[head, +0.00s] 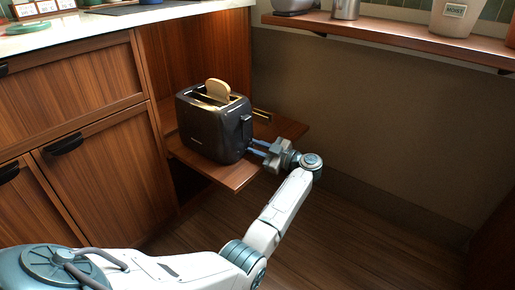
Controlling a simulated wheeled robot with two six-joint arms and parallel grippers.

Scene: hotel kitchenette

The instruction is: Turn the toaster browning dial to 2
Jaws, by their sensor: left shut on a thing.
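The dark toaster (210,132) stands upright on a wooden pull-out shelf (236,178). A slice of bread (218,89) sticks up from its top slot. A lever (246,124) shows on its right end face. My left gripper (253,148) reaches to the lower part of that end face from the right. Its fingers are shut at the place of the browning dial. The dial itself is hidden by the fingers, so its setting cannot be read. My right gripper is not in view.
Wooden cabinets (100,150) with dark handles stand on the left under a pale counter (100,25). A wall shelf (400,40) with containers, one a canister (455,15), runs along the upper right. The floor right of my arm is clear.

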